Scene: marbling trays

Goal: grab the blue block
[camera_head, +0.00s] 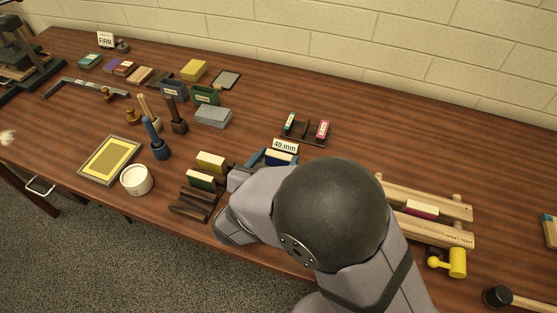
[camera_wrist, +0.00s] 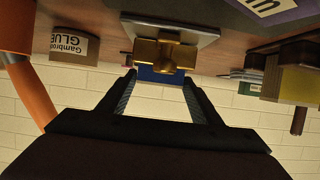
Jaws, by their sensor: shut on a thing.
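The blue block (camera_wrist: 160,76) shows in the wrist view between my two fingertips, partly hidden by a brass-coloured part in front of it. My gripper (camera_wrist: 159,84) is shut on it, one dark finger at each side. In the head view my grey arm and its dark round joint hide most of the gripper. A blue piece with a cream face (camera_head: 281,157) shows there behind the arm, by the "40 mm" card (camera_head: 285,146). I cannot tell whether it is touched by the gripper.
A yellow block (camera_head: 212,162) and a green block (camera_head: 200,181) sit on dark racks left of my arm. A white tub (camera_head: 136,180) and framed yellow panel (camera_head: 110,158) lie further left. A wooden clamp (camera_head: 430,200) and yellow mallet (camera_head: 450,262) are at right.

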